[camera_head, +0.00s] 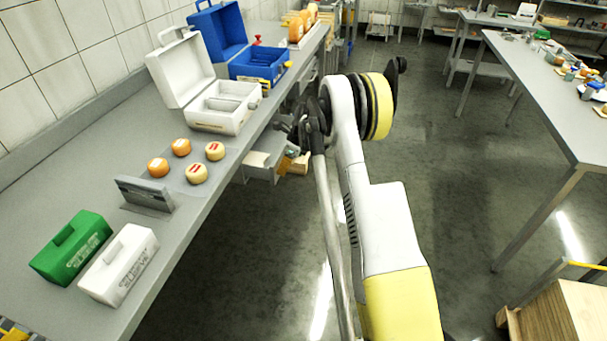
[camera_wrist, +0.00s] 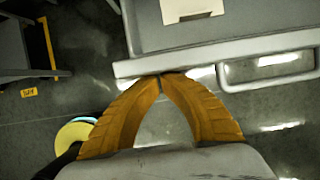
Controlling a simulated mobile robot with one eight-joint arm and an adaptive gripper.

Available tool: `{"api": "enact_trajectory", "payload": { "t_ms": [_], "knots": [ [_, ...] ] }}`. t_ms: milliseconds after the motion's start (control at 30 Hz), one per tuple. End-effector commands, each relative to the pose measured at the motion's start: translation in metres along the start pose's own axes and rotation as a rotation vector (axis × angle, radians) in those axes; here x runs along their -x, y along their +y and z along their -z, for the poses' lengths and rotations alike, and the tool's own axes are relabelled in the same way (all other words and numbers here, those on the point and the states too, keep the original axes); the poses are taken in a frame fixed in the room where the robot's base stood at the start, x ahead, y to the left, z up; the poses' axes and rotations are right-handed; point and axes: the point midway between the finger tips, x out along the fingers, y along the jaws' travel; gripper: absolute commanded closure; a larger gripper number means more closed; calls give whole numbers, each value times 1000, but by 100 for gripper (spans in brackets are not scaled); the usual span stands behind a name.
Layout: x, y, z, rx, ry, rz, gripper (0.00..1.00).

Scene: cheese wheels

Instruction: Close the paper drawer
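The paper drawer (camera_head: 262,158) is pulled out from under the long grey bench in the head view. In the wrist view its light grey front edge (camera_wrist: 230,50) runs across the picture, with a pale sheet of paper (camera_wrist: 190,8) lying inside. A handle-like loop (camera_wrist: 268,86) sticks out from the front at the right. My gripper (camera_wrist: 161,76) has its two orange fingers together at the tips, with nothing seen between them. The tips are at the drawer's front edge; I cannot tell whether they touch it. In the head view my arm partly hides this area.
The bench (camera_head: 190,225) holds a white open case (camera_head: 215,105), a blue open case (camera_head: 258,66), several cheese wheels (camera_head: 196,173), and green (camera_head: 72,248) and white (camera_head: 120,265) boxes. The floor (camera_head: 265,235) right of the bench is clear. Another table (camera_head: 550,95) stands at right.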

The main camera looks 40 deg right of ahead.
Motion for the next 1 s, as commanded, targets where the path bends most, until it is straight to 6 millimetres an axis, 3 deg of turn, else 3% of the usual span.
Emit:
{"api": "enact_trajectory", "payload": {
  "t_ms": [200, 400, 633, 1000],
  "knots": [
    [-18, 0, -46, 2, 0, 0, 100],
    [-29, 0, -72, 1, -1, 0, 100],
    [-34, 0, -85, -1, -1, 1, 100],
    [-34, 0, -86, -1, -1, 1, 100]
  ]
}}
